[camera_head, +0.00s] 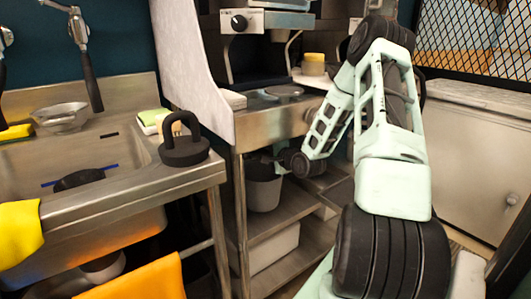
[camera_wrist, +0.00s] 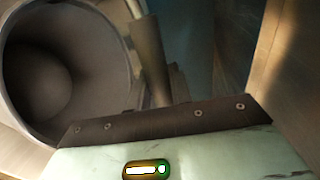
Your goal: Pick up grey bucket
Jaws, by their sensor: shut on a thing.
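The grey bucket (camera_head: 263,192) is under the counter in the middle of the head view, on or just above the metal shelf; I cannot tell which. My gripper (camera_head: 277,166) reaches in from the right at its rim. The wrist view shows the open mouth and inside of the bucket (camera_wrist: 45,80) at the left. There my gripper (camera_wrist: 148,60) is right beside the bucket's rim, shut on it. The exact contact of the fingertips is partly hidden.
A metal shelf (camera_head: 283,222) lies under the counter, with a pale bin (camera_head: 270,250) below. A table leg (camera_head: 240,225) stands left of the bucket. The sink counter (camera_head: 120,205) at left holds a black tamper-like object (camera_head: 184,150) and a sponge (camera_head: 153,120). A white cabinet (camera_head: 465,150) is at right.

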